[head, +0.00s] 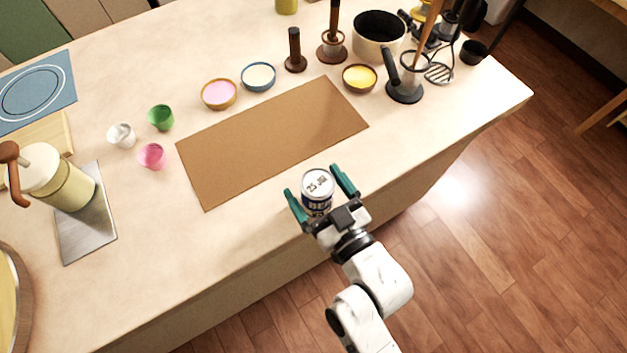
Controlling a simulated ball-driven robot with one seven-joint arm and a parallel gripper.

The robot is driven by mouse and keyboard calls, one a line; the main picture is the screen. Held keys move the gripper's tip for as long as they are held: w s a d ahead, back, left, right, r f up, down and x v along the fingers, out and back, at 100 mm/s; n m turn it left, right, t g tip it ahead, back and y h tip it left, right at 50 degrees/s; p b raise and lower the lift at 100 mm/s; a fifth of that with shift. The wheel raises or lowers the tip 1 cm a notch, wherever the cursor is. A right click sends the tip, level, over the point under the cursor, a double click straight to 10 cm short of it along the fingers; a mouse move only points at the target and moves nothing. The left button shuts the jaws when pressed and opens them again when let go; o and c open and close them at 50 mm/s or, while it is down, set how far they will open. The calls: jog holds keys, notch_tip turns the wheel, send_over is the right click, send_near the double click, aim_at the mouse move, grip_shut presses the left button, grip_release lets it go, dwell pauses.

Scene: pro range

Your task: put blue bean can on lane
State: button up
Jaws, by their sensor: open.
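The bean can (317,186) stands upright near the front edge of the counter, with a pale lid and a dark blue label partly showing. My gripper (319,188) is open, with one green finger on each side of the can. I cannot tell whether either finger touches it. The can's lower part is partly hidden by my gripper. A flat brown mat (270,140), likely the lane, lies on the counter just behind the can. The can is off the mat, and the mat is bare.
Bowls of pink (219,94), white (258,77) and yellow (359,78) stand behind the mat. Small green (161,117), silver (122,135) and pink (152,156) cups stand left. A pot (379,38) and utensil stands are at the back right. A pale jug (62,178) stands far left.

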jog(key=b+v, duration=0.2)
jog(key=v, duration=0.8)
jog(key=shift+s+d, duration=0.25)
jog(key=shift+s, duration=0.1)
jog(key=d+f+m+g+h, duration=0.3)
jog(key=d+f+g+h, duration=0.4)
jog(key=d+f, duration=0.45)
jog(key=s+d+f+m+g+h, duration=0.1)
jog(key=s+d+m+g+h, duration=0.2)
jog(key=s+d+g, duration=0.4)
jog(key=s+d+m, duration=0.1)
jog(key=s+d, duration=0.2)
jog(key=shift+d+f, duration=0.2)
jog(key=shift+d, duration=0.15)
